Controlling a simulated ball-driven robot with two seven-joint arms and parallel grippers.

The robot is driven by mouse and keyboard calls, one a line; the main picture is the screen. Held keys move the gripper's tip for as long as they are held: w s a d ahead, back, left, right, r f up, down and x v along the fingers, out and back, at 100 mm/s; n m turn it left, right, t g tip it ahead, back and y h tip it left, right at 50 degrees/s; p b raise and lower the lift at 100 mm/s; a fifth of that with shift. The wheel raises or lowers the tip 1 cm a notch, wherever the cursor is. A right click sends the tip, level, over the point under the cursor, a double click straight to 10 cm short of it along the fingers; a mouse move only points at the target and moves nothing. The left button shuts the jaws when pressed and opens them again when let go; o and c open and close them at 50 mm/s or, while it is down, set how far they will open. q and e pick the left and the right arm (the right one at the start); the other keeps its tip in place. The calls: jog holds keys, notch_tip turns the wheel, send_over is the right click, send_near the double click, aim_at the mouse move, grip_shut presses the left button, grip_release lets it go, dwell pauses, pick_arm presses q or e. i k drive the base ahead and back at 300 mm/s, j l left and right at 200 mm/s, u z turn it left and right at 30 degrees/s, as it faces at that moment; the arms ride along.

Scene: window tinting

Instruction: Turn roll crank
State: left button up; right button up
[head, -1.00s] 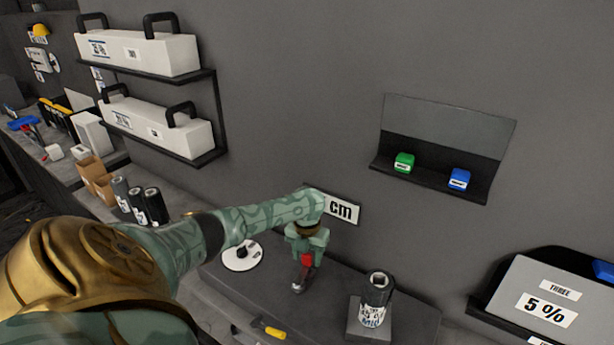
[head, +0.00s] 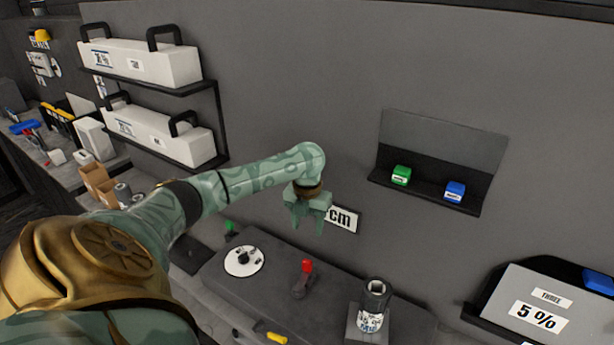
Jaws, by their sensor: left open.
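The crank I take for the roll crank is a dark lever with a red knob (head: 306,267), standing on top of the grey machine (head: 268,301). My left gripper (head: 308,224) hangs above it, pointing down, with its fingers apart and nothing between them. The gripper is clear of the red knob. A dark roll with a white label (head: 373,308) stands upright on a square base to the right of the crank. A white round dial (head: 244,261) with a dark knob lies to the left. My right gripper is not in view.
A "cm" sign (head: 343,219) is on the wall behind the gripper. A wall shelf holds a green button (head: 401,175) and a blue button (head: 454,191). A "5 %" panel (head: 539,299) is at the right. White cases (head: 150,62) sit on shelves at upper left.

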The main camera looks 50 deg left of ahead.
aim_at(298, 290)
jog(key=u, duration=1.4)
